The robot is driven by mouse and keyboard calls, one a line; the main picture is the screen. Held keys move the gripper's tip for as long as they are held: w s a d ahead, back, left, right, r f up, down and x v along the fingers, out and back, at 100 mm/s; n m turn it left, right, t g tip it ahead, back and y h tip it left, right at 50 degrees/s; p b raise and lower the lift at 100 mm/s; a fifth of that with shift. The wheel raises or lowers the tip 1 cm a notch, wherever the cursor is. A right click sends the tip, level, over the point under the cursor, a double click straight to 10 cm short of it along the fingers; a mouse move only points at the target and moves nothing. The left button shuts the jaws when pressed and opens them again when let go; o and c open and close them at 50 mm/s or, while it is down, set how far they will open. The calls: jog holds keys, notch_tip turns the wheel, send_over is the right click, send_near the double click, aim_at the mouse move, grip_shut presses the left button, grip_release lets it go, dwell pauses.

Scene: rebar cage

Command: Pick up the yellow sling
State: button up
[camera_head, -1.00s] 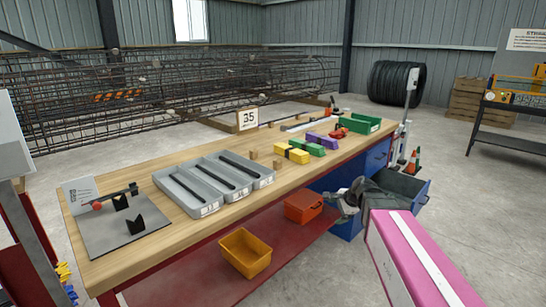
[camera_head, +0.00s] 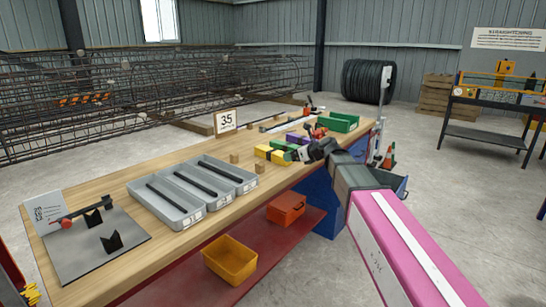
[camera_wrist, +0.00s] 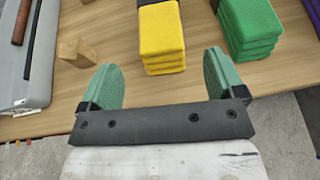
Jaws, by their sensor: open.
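The yellow sling (camera_head: 270,154) is a folded stack with a dark band, lying on the wooden workbench. In the wrist view the yellow sling (camera_wrist: 162,38) lies ahead of my gripper (camera_wrist: 160,82), between the lines of its two green fingers. My gripper is open and empty, apart from the sling, with its fingers at the bench's front edge. In the head view my gripper (camera_head: 318,149) is at the right of the yellow sling, and my arm hides part of the bench there.
A green sling (camera_wrist: 250,28) lies right of the yellow one, with a purple sling (camera_head: 297,138) beyond. A wooden block (camera_wrist: 78,52) stands to the left, near a grey tray (camera_wrist: 28,65). A green bin (camera_head: 343,122) stands at the bench's far end.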

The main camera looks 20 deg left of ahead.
aim_at(273, 155)
jog(key=x, duration=0.6)
jog(key=shift+w+a+f, duration=0.1)
jog(key=shift+w+a, duration=0.05)
jog(key=shift+a, duration=0.1)
jog(key=c, duration=1.5)
